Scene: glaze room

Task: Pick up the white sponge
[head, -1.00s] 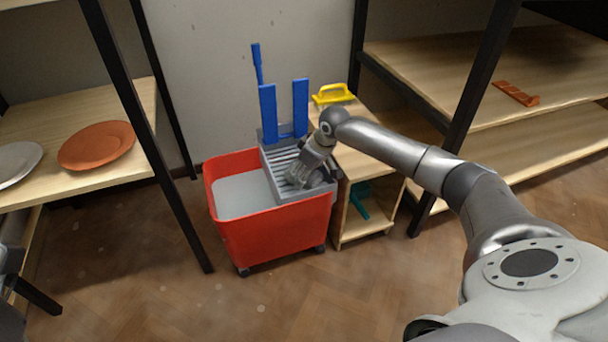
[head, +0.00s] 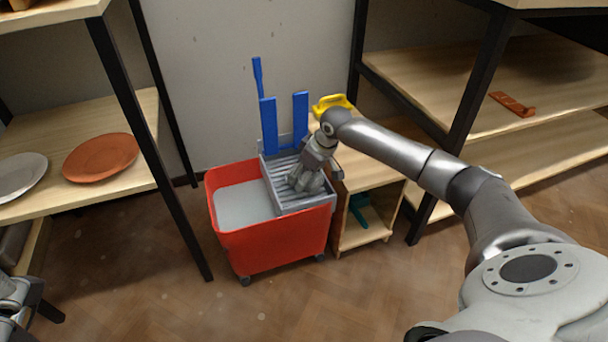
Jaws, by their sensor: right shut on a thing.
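My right gripper (head: 304,184) points down into the grey slatted wringer tray (head: 290,207) on the red mop bucket (head: 268,245). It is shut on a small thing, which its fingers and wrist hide. The white sponge cannot be made out anywhere else, so the held thing is most likely the sponge. I cannot tell whether it still touches the slats. Part of my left gripper (head: 14,300) shows at the lower left edge, away from the bucket; its jaws cannot be read.
The bucket holds pale water (head: 240,203); blue uprights (head: 301,117) rise behind the tray. A low wooden cabinet (head: 362,233) with a yellow handled tool (head: 333,103) stands right of it. Black-posted shelves flank both sides; an orange plate (head: 100,158) lies on the left one. Floor in front is clear.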

